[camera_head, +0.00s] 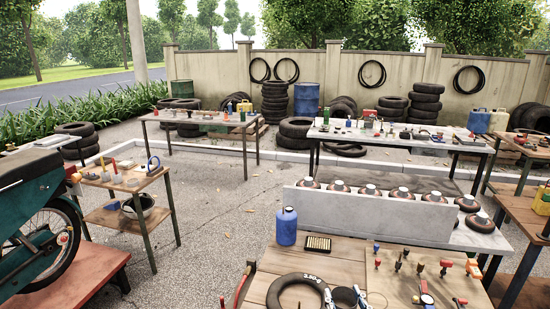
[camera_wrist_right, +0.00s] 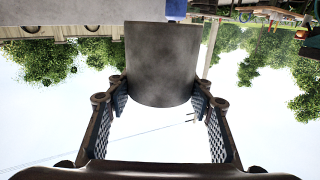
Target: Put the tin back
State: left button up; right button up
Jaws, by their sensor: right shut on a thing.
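The tin is a plain grey cylinder (camera_wrist_right: 162,65) in the right wrist view, with a slightly mottled side. My right gripper (camera_wrist_right: 160,105) has one finger on each side of its rounded end and is shut on it. The wrist picture is upside down, with sky and trees below. In the head view my right gripper (camera_head: 345,297) shows small at the bottom edge, over the front of the near wooden table (camera_head: 260,283); I cannot make out the tin clearly there. My left gripper is in neither view.
On the near table stand a blue jug (camera_head: 286,226), a dark tray (camera_head: 318,243), a black tyre (camera_head: 295,293) and several valves with coloured handles (camera_head: 398,265). Bare wood shows between the tray and valves.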

jog(key=s+a+f+b, duration=0.1)
jog(key=s+f+b, duration=0.25)
jog(key=s, duration=1.05)
jog(key=s+r+h+b, duration=0.1)
jog(key=s+r, duration=0.2)
jog(key=s, duration=0.2)
jog(key=s+r+m+b, duration=0.1)
jog(key=s+r+b, duration=0.1)
jog(key=s, duration=0.4)
jog(key=shift+s+d+r+h, duration=0.3)
jog(key=shift+r+h, duration=0.1)
jog(key=shift+r, duration=0.25)
jog(key=shift+w+d, duration=0.15)
jog(key=shift+w, duration=0.05)
